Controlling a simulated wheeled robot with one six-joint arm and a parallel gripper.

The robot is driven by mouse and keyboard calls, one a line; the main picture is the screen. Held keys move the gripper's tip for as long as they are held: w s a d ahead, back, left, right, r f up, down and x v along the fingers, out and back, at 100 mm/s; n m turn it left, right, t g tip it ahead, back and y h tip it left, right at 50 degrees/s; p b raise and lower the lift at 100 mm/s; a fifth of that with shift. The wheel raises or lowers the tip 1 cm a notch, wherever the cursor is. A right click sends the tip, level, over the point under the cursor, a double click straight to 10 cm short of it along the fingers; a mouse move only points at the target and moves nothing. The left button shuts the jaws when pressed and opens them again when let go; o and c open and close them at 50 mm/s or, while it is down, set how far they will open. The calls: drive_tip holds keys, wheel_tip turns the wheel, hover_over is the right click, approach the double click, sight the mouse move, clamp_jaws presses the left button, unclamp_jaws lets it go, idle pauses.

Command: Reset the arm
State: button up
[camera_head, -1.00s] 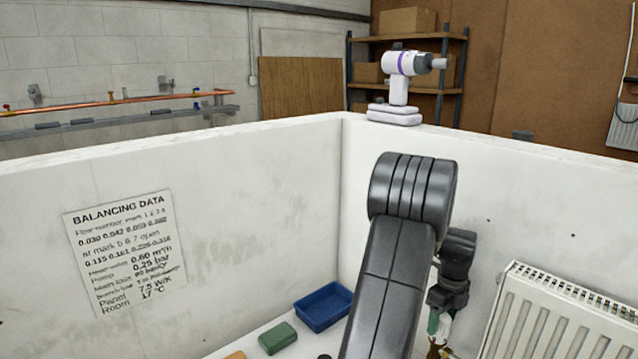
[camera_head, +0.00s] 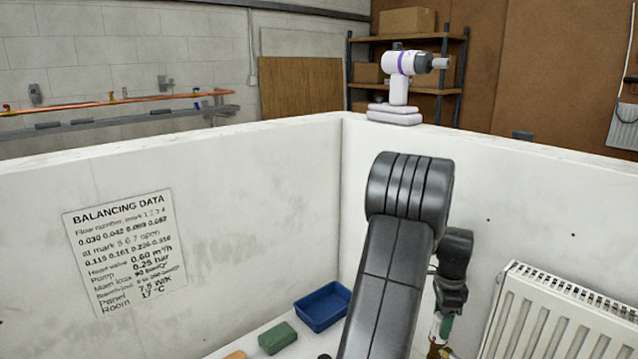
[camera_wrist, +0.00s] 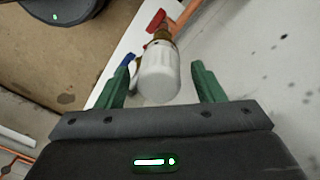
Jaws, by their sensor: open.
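My gripper (camera_wrist: 160,68) is open in the wrist view, its two green fingers apart. A white capped valve head (camera_wrist: 158,76) with a brass neck lies between the fingers, with a visible gap on each side. A red handle (camera_wrist: 156,20) shows just beyond it. In the head view my gripper (camera_head: 443,326) is a small green part low beside the radiator, mostly hidden by my own arm. Some brass (camera_head: 438,352) shows under it.
A white radiator (camera_head: 560,315) hangs on the right wall. A blue tray (camera_head: 322,306) and a green block (camera_head: 277,338) lie on the white surface left of my arm. A purple-banded white device (camera_head: 395,112) stands on the wall corner. A data sheet (camera_head: 125,250) is on the left wall.

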drive_tip(key=n, duration=0.6)
drive_tip(key=shift+n, duration=0.3)
drive_tip(key=shift+a, duration=0.1)
idle(0.3)
